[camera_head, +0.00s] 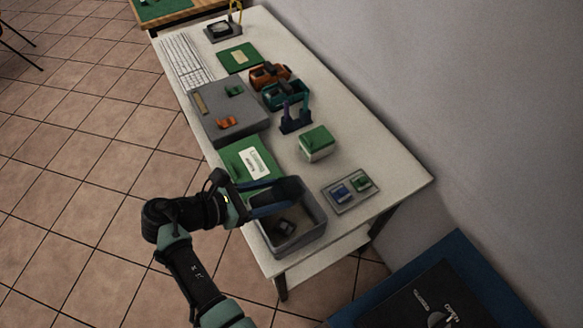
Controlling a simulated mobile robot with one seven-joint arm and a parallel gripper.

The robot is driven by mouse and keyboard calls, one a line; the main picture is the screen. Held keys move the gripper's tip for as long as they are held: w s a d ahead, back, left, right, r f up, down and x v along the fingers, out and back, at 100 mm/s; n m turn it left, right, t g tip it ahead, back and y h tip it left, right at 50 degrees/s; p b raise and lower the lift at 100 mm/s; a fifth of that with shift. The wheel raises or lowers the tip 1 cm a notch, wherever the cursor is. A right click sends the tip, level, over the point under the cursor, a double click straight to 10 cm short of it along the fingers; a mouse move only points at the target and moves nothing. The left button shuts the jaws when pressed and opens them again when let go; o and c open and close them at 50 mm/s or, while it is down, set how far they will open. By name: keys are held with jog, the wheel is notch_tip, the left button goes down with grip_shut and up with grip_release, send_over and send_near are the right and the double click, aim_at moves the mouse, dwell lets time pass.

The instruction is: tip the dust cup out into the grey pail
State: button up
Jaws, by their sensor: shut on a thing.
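The grey pail (312,238) is an open rectangular bin at the near end of the white table. My gripper (277,197) reaches in from the left, over the pail's far side. It is shut on a dark thing that seems to be the dust cup; its outline merges with the dark fingers, so its tilt and contents cannot be told. A small dark object (284,228) shows inside the pail below the gripper. I cannot tell what it is.
A grey tray (349,203) with blue and green pieces lies right of the pail. A white box with a green lid (316,143) stands behind it. A green labelled board (236,165), a grey panel (213,128) and a white keyboard (185,62) line the left edge.

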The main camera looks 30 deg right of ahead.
aim_at(286, 185)
jog(key=shift+d+r+y+p, duration=0.25)
jog(key=shift+r+y+p, duration=0.4)
jog(key=shift+y+p, duration=0.5)
jog(key=y, duration=0.3)
jog(key=d+r+y+p, duration=0.1)
jog(key=y, duration=0.1)
jog(key=shift+d+r+y+p, duration=0.15)
jog(key=shift+y+p, duration=0.1)
jog(key=shift+p, duration=0.6)
jog(key=y+p, duration=0.1)
jog(key=d+y+p, duration=0.1)
jog(key=y+p, duration=0.1)
jog(key=shift+d+y+p, duration=0.25)
jog(key=shift+y+p, duration=0.2)
jog(key=shift+y, duration=0.55)
jog(key=s+a+f+m+b, duration=0.2)
jog(key=s+a+m+b, duration=0.1)
jog(key=a+m, duration=0.5)
jog(key=s+a+f+m+b, duration=0.1)
jog(key=s+a+m+b, duration=0.2)
jog(key=a+m, duration=0.5)
jog(key=shift+s+f+m, duration=0.4)
jog(key=shift+s+m, duration=0.4)
jog(key=shift+m, duration=0.4)
